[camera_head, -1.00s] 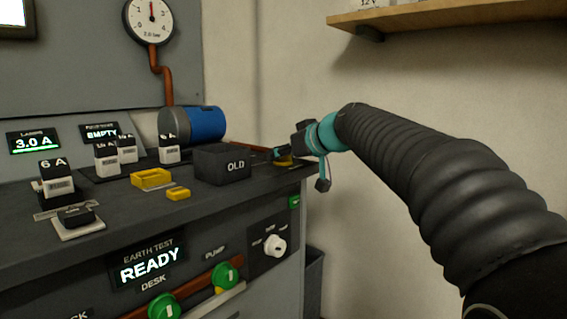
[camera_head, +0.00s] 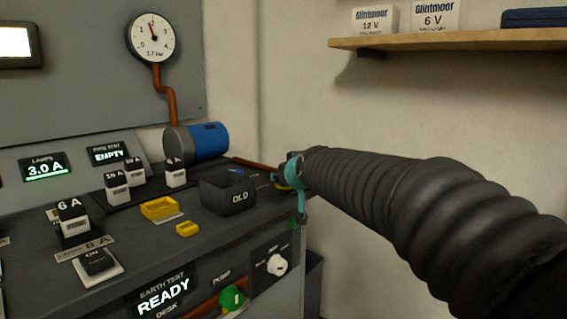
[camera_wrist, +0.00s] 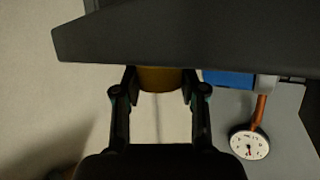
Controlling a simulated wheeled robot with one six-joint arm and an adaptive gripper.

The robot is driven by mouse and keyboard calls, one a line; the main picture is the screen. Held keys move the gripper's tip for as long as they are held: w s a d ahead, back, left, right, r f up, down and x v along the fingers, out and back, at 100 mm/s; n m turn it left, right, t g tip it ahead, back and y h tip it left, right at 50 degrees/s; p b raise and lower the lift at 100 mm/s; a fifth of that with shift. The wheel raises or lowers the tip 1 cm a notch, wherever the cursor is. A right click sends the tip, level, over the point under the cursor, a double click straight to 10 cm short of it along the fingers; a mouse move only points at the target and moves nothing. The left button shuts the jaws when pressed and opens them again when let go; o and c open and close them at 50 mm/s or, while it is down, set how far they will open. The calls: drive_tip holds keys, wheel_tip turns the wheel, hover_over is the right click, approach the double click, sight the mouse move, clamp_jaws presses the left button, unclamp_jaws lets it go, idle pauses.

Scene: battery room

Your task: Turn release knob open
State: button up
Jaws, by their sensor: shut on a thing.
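The release knob, a yellow-brown round piece, sits at the far right end of the dark bench top. In the wrist view the knob (camera_wrist: 158,78) shows between the two fingers of my gripper (camera_wrist: 159,88), which is shut on it. In the head view my gripper (camera_head: 291,178) is small and mostly covers the knob; only a sliver of yellow shows. The knob's markings and turn angle cannot be read. The round gauge (camera_head: 152,38) on the wall panel reads 1.7 bar; it also shows in the wrist view (camera_wrist: 249,144).
A black OLD bin (camera_head: 228,193) stands left of my gripper, with a blue cylinder (camera_head: 198,142) behind it. Fuses, yellow trays (camera_head: 160,208) and a switch stand further left. A wooden shelf (camera_head: 440,42) hangs upper right.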

drive_tip(key=shift+d+f+p, duration=0.1)
drive_tip(key=shift+f+p, duration=0.1)
drive_tip(key=shift+p, duration=0.25)
drive_tip(key=o, duration=1.1)
drive_tip(key=shift+o, duration=0.2)
drive_tip(key=shift+r, duration=0.1)
drive_tip(key=shift+s+r, duration=0.1)
drive_tip(key=shift+s+r, duration=0.15)
drive_tip(key=shift+s, duration=0.15)
drive_tip(key=v, duration=1.1)
drive_tip(key=shift+s, duration=0.1)
